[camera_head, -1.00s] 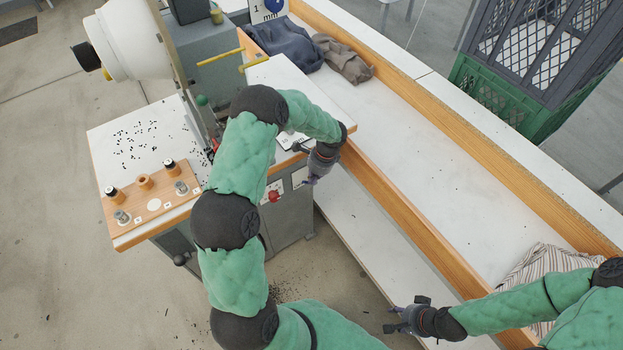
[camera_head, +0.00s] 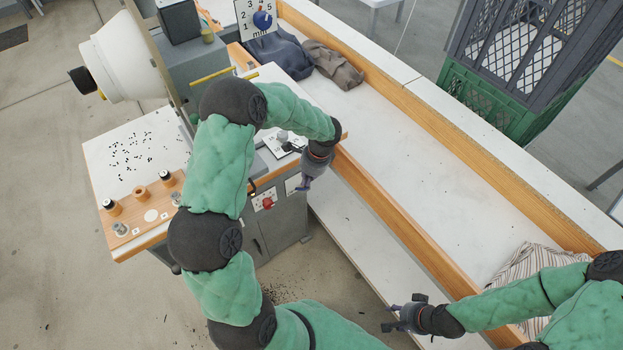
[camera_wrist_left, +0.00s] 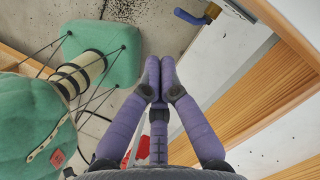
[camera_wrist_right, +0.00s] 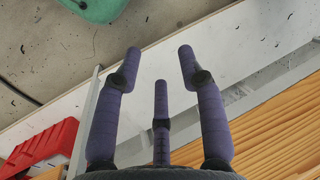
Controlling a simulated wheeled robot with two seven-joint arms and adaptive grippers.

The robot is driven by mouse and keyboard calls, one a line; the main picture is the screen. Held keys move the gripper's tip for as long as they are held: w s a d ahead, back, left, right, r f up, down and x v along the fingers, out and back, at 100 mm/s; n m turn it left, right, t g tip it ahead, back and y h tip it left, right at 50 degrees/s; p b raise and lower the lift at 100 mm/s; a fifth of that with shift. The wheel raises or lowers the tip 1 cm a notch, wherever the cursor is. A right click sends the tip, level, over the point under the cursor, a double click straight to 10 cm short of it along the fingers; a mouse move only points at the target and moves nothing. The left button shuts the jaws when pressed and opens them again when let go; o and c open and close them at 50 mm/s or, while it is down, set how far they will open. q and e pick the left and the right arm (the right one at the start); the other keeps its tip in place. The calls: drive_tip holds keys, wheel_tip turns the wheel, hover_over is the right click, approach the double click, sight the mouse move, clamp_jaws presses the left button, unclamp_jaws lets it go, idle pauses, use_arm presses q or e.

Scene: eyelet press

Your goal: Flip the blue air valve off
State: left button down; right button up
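A blue lever (camera_wrist_left: 190,16) on a small metal fitting, which looks like the air valve, shows at the top of the left wrist view, beyond my fingertips and slightly right. It lies beside a white surface. I cannot make it out in the head view, where my left arm covers part of the press. My left gripper (camera_wrist_left: 153,80) has its fingers together with nothing between them, apart from the lever. In the head view the left gripper (camera_head: 305,184) hangs at the press's right front corner. My right gripper (camera_wrist_right: 160,65) is open and empty; in the head view it is low right (camera_head: 392,318).
A green crate (camera_head: 480,90) stands behind. A red bin (camera_wrist_right: 45,145) shows in the right wrist view.

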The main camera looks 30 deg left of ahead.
use_arm(q)
drive_tip(key=shift+s+r, duration=0.6)
drive_tip(key=shift+r, duration=0.25)
use_arm(e)
drive_tip(key=shift+r, duration=0.25)
drive_tip(key=shift+c, duration=1.4)
clamp_jaws()
use_arm(q)
drive_tip(key=s+d+f+n+h, duration=0.2)
drive_tip(key=s+d+f+n, duration=0.2)
drive_tip(key=d, duration=0.4)
drive_tip(key=s+d+f+n+t+h, duration=0.1)
drive_tip(key=s+d+f+n+h, duration=0.1)
drive_tip(key=s+d+f+n, duration=0.3)
drive_tip(key=s+d+f+n+t+h, duration=0.1)
drive_tip(key=s+d+f+n+h, duration=0.1)
drive_tip(key=s+d+f+n, duration=0.2)
drive_tip(key=s+d+f, duration=0.3)
drive_tip(key=d, duration=0.3)
drive_tip(key=shift+s+d+f+n, duration=0.2)
drive_tip(key=shift+d+f+n, duration=0.1)
drive_tip(key=shift+d+f, duration=0.1)
